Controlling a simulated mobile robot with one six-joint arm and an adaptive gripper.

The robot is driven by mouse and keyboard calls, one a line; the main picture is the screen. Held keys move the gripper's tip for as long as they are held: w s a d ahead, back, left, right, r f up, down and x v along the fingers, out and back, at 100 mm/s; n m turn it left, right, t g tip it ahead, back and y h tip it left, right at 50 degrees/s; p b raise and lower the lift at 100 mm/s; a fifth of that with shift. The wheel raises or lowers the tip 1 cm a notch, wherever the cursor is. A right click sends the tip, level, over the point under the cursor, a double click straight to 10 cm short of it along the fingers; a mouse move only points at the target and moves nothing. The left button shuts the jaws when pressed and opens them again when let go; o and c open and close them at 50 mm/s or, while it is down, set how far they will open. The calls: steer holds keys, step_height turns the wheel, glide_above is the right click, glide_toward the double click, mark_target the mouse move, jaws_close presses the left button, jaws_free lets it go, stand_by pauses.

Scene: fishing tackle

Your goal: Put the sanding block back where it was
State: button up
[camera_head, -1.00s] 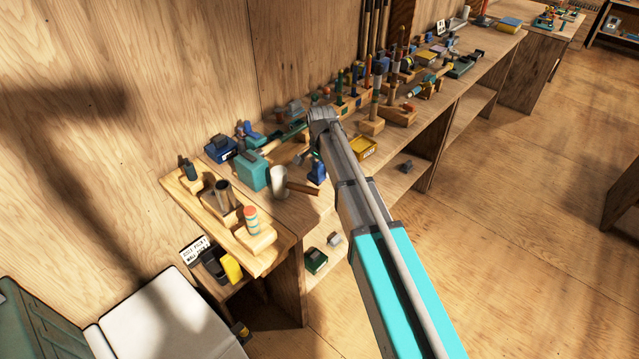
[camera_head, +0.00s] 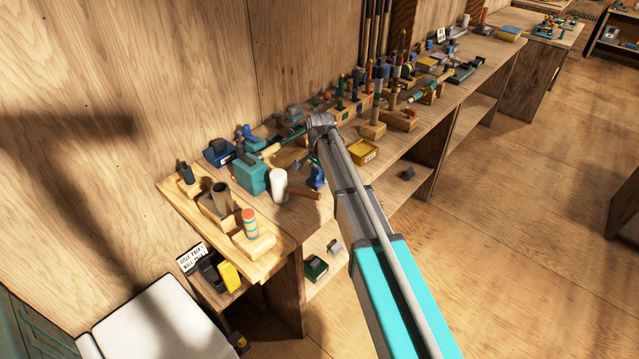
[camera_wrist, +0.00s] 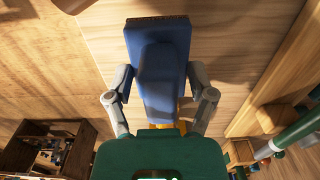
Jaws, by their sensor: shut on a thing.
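The sanding block (camera_wrist: 157,70) looks like a blue block with a rough brown strip along its far edge. In the wrist view my gripper (camera_wrist: 160,100) is shut on it, with one grey finger on each side. A bit of yellow-orange shows at the block's near end, by the green body of my gripper. In the head view my arm reaches over the workbench (camera_head: 290,215), and my wrist hides most of the gripper. A small blue shape (camera_head: 316,177) shows just below my wrist; I cannot tell if it is the held block.
A teal box (camera_head: 252,178), a white cylinder (camera_head: 279,185) and a yellow tray (camera_head: 363,152) stand on the bench near my arm. A wooden board (camera_head: 200,205) with several holders lies at its left end. Tools crowd the bench further right. Open shelves lie below; the floor at right is clear.

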mark_target(319, 181)
steer(key=shift+w+f+b, duration=0.25)
steer(key=shift+f+b, duration=0.05)
steer(key=shift+f, duration=0.3)
steer(key=shift+f+b, duration=1.2)
steer(key=shift+f, duration=0.1)
steer(key=o, duration=0.9)
steer(key=shift+o, duration=0.2)
steer(key=shift+r, duration=0.2)
step_height(319, 181, up, 12)
steer(key=p, duration=1.2)
steer(key=shift+s, duration=0.1)
